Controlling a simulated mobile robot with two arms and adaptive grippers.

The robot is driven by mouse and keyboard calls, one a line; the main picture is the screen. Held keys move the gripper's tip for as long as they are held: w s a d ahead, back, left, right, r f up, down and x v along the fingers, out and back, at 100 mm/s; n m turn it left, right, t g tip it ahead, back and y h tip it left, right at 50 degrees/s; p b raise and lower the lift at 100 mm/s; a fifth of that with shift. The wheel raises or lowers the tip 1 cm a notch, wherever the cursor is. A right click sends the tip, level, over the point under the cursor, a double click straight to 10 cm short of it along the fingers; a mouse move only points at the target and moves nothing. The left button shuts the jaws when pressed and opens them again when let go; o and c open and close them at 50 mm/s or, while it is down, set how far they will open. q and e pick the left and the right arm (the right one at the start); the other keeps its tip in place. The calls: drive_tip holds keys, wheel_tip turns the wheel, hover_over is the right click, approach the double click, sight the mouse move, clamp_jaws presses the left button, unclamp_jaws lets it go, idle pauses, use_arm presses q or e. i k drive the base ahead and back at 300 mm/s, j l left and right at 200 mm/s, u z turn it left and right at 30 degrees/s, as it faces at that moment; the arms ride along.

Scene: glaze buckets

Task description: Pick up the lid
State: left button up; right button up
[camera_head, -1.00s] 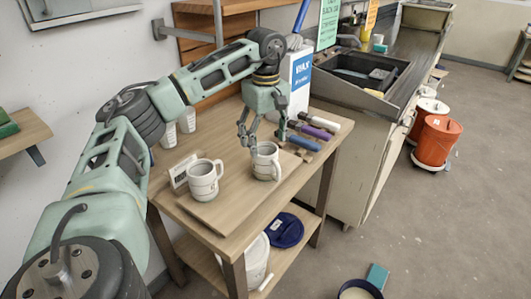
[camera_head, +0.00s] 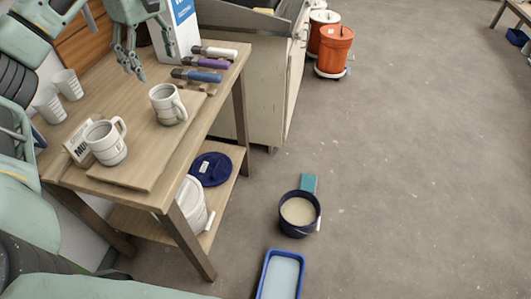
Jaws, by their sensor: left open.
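A dark blue round lid (camera_head: 210,169) with a small white label lies on the lower shelf of the wooden table, beside a white bucket (camera_head: 192,204). My left gripper (camera_head: 134,66) is open and empty above the table top, near the upper left of the head view, well away from the lid. It is behind and above a white mug (camera_head: 168,104). My right gripper is not in view.
A second mug (camera_head: 105,142) stands on a board on the table top (camera_head: 150,178). A blue bucket of glaze (camera_head: 299,213) and a blue tray (camera_head: 281,275) stand on the floor. Open floor lies to the right.

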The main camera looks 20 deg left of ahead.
sight(211, 168)
drive_tip(key=u, duration=1.2)
